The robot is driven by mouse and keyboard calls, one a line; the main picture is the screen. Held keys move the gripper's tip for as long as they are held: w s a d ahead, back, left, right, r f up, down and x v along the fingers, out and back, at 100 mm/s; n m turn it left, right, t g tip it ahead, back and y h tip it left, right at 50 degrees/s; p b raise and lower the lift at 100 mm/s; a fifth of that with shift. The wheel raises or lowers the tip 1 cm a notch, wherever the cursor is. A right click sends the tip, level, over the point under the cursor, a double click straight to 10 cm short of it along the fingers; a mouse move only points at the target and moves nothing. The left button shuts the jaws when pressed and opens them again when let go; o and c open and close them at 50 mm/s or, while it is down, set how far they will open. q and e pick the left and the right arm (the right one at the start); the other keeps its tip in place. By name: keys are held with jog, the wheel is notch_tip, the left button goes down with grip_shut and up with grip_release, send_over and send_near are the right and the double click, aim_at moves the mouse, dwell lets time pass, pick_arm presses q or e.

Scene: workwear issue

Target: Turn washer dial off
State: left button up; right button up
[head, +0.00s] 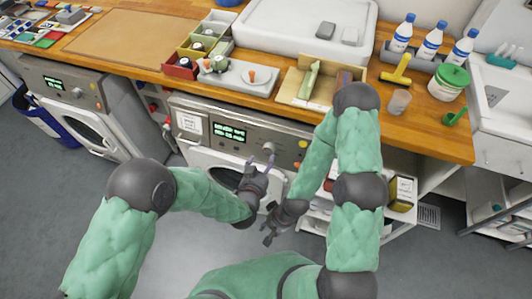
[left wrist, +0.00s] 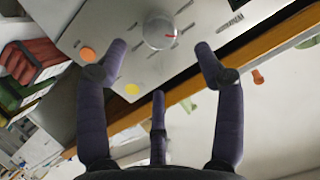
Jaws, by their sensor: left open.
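The middle washer (head: 253,134) has a grey front panel with a lit green display (head: 229,132). In the left wrist view its round, pale dial (left wrist: 160,31) carries a red pointer mark. An orange button (left wrist: 87,54) and a yellow button (left wrist: 132,89) sit on the same panel. My left gripper (head: 261,160) is open in front of the panel. In the left wrist view its spread fingers (left wrist: 160,48) frame the dial, which lies beyond the tips; contact is not visible. My right gripper (head: 268,234) hangs lower, open and empty, away from the panel.
A wooden counter (head: 140,68) runs above the washers, with bins (head: 205,48), a white sink (head: 280,45) and bottles (head: 432,42). A second washer (head: 75,105) stands left. A shelf unit (head: 395,192) stands right of the middle washer. Grey floor is free in front.

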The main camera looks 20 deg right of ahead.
aim_at(268, 152)
pick_arm(q)
jog(key=b+x, duration=0.2)
jog(key=x, duration=0.5)
jog(key=shift+w+d+f, duration=0.1)
jog(key=shift+w+f, duration=0.05)
jog(key=shift+w, duration=0.05)
jog(key=c, duration=1.1)
